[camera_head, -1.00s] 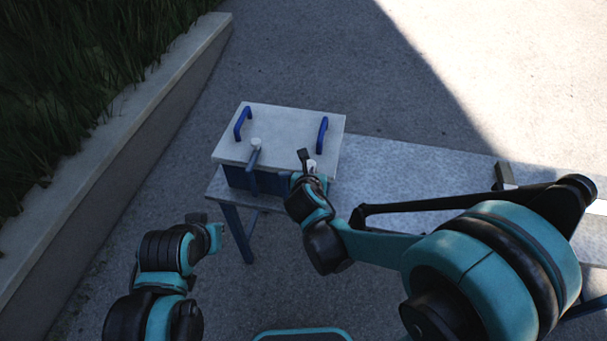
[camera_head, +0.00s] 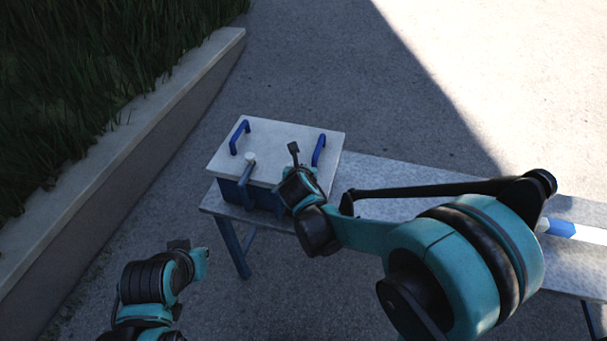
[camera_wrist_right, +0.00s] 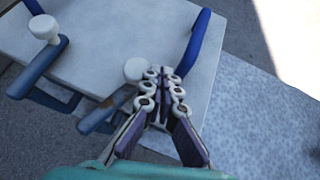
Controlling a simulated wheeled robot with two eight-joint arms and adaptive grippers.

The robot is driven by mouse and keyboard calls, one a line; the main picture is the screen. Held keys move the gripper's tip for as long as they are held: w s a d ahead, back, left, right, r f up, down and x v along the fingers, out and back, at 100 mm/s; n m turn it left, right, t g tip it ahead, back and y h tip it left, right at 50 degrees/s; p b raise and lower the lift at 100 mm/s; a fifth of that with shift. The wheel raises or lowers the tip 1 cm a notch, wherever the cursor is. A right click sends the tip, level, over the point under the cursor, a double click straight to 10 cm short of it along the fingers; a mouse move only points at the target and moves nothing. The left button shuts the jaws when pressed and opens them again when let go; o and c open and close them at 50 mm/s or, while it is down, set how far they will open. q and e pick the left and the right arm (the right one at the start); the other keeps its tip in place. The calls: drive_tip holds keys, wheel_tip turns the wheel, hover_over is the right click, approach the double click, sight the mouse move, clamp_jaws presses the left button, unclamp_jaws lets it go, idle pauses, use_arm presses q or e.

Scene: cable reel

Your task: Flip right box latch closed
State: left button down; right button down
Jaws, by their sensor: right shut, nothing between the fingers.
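The box (camera_head: 283,135) has a pale flat lid and a blue front. The right latch is hidden behind my right gripper in the head view. In the right wrist view the right latch (camera_wrist_right: 136,69) shows a white knob on a blue arm, the knob over the lid's front edge. My right gripper (camera_wrist_right: 165,77) is shut and empty, with its fingertips right beside the knob on its right side; I cannot tell whether they touch. The left latch (camera_head: 249,159) has its knob at the lid's front edge. My left gripper (camera_head: 192,250) hangs low at left, away from the box; its fingers are unclear.
Two blue handles stand on the lid, the left handle (camera_head: 239,137) and the right handle (camera_head: 318,151). The box stands on the left end of a grey bench (camera_head: 375,172). A low concrete wall (camera_head: 135,150) with grass runs along the left.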

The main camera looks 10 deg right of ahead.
use_arm(q)
drive_tip(key=shift+f, duration=0.2)
use_arm(e)
drive_tip(key=shift+w+a, duration=0.3)
drive_tip(key=shift+w, duration=0.2)
drive_tip(key=shift+w+a, duration=0.25)
drive_tip(key=shift+w, duration=0.35)
